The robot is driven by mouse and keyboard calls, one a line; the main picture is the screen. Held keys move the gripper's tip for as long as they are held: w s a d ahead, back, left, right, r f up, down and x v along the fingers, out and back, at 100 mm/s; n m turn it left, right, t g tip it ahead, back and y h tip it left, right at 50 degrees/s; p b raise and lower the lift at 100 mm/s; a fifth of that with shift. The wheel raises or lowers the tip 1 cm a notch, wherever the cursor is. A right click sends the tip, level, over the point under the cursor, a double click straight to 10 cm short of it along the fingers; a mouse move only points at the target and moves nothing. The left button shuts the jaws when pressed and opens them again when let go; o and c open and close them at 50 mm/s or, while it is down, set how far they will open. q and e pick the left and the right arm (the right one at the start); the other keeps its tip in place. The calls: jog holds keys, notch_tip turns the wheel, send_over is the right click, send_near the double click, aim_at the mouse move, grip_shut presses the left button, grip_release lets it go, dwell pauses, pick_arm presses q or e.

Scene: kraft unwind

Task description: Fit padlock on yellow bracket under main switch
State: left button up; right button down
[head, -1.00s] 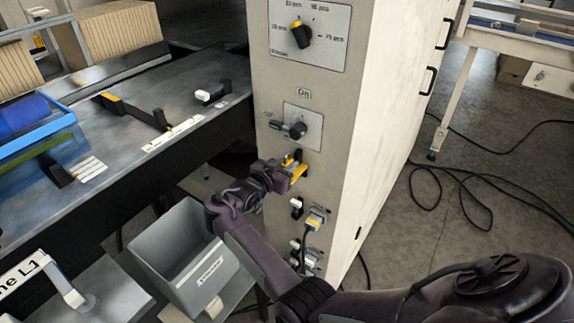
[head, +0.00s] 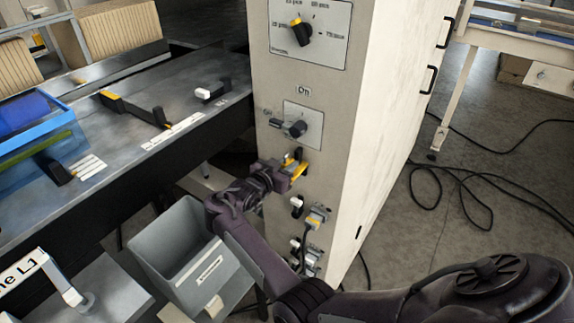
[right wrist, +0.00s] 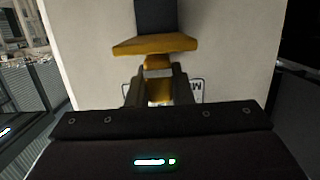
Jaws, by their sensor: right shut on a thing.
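The main switch (head: 297,128) is a dark knob on a grey plate on the front of the pale cabinet. Below it a yellow bracket (head: 302,174) juts out, with a small black and yellow part just above it. My right gripper (head: 285,175) is at the bracket, its fingers pointing at the cabinet front. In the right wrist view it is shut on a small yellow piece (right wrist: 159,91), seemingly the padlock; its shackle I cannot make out. A wider yellow plate (right wrist: 155,45) with a black part lies just beyond the fingertips. My left gripper is not in view.
Plugs and sockets (head: 316,217) sit low on the cabinet (head: 370,100). A metal worktable (head: 120,120) adjoins the cabinet at left. Floor to the right is open, with a loose black cable (head: 455,205).

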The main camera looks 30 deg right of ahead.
jog(key=c, duration=1.2)
grip_release()
notch_tip(320, 180, up, 20)
jog(key=b, duration=0.1)
